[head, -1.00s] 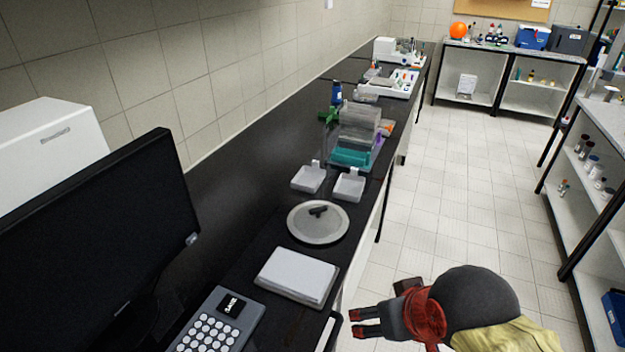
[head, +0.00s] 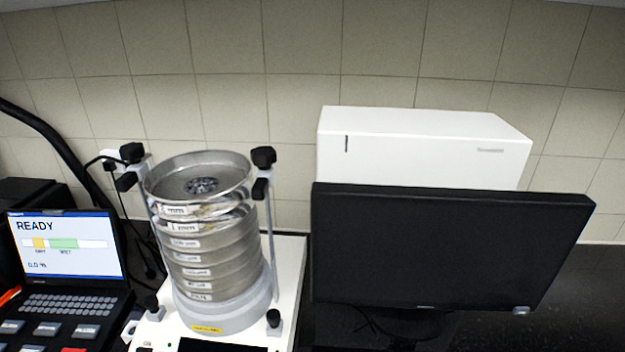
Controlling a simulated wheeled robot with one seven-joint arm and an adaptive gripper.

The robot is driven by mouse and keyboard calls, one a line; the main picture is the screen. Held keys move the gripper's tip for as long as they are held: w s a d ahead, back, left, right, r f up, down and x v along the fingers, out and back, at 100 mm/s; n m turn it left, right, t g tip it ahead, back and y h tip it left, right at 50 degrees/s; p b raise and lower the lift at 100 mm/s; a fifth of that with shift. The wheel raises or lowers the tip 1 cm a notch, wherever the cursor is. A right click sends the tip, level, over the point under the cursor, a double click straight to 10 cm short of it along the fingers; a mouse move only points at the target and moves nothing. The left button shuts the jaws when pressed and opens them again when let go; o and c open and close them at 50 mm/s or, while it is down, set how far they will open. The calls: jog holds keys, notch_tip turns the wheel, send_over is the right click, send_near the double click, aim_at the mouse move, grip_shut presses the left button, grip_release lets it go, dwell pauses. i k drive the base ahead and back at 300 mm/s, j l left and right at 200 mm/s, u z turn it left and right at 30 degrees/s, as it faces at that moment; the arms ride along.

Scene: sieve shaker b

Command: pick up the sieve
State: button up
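A stack of several round metal sieves (head: 212,245) stands upright on the sieve shaker (head: 285,290) at the left of the head view. Each sieve ring bears a white label. The top sieve (head: 200,180) is open upward and holds some dark grey material at its middle. Black-knobbed clamp rods (head: 264,160) stand on both sides of the stack. The stack rests on a grey round base (head: 225,315) with a yellow label. My gripper is not in this view.
A device with a screen reading READY (head: 65,245) and a keyboard stands left of the shaker. A black monitor (head: 445,245) stands close on the right, with a white box-shaped instrument (head: 420,145) behind it. A tiled wall (head: 300,50) closes the back.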

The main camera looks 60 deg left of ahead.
aim_at(203, 182)
jog(key=u, duration=2.85)
jog(key=i+j, duration=0.2)
jog(key=j, duration=0.2)
jog(key=i+j, duration=0.2)
jog(key=j, duration=0.2)
jog(key=i+j, duration=0.2)
jog(key=j, duration=0.2)
jog(key=i+j, duration=0.2)
jog(key=j, duration=0.2)
